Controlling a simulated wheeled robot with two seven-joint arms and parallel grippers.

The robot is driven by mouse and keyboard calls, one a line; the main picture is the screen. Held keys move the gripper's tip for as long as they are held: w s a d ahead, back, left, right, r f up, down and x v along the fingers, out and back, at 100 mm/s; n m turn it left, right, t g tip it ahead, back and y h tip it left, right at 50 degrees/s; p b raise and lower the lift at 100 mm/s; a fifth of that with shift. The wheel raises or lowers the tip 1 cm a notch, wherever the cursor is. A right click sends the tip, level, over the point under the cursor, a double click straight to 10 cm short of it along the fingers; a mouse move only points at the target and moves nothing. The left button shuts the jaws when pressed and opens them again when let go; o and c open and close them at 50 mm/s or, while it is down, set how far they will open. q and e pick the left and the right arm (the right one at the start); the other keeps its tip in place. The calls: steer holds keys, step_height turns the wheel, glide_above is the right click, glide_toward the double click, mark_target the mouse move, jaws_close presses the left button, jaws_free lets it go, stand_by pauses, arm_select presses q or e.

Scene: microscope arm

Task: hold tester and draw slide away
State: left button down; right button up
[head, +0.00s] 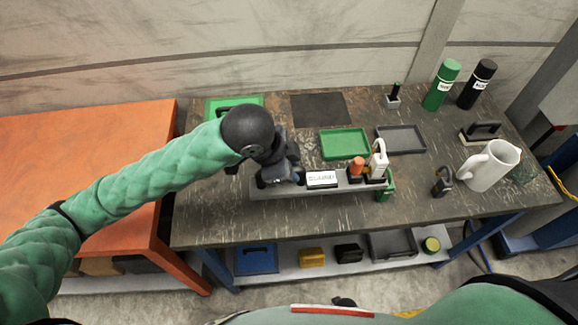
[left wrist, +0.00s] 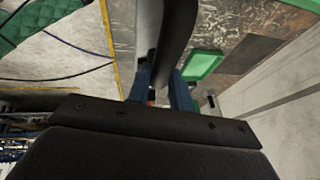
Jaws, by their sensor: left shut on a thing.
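My left gripper (head: 280,172) is over the left end of a long grey holder (head: 340,190) on the table. In the left wrist view its two blue fingers (left wrist: 162,92) are closed on a dark grey curved piece (left wrist: 172,40). I cannot tell for sure whether this piece is the tester; the gripper hides most of it in the head view. Right of the gripper, the holder carries a white labelled block (head: 321,179), an orange-topped piece (head: 357,165) and a white piece with a loop handle (head: 378,160). I cannot pick out the slide. My right gripper is out of view.
Green tray (head: 344,144) and grey tray (head: 401,139) lie behind the holder. A white jug (head: 489,165), a dark padlock-like item (head: 441,183) and a black-handled block (head: 481,132) stand at the right. Green (head: 441,86) and black (head: 478,84) bottles stand at the back.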

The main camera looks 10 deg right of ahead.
arm_select(q)
steer(key=w+a+f+b, duration=0.2)
steer(key=w+a+f, duration=0.2)
steer(key=a+f, duration=0.5)
steer(key=shift+w+a+f, duration=0.25)
steer(key=shift+a+f, duration=0.05)
steer(key=shift+a, duration=0.5)
stand_by(2.2)
stand_by(0.3)
steer(key=shift+a+f, duration=0.1)
steer(key=shift+f, duration=0.45)
stand_by(0.9)
stand_by(0.5)
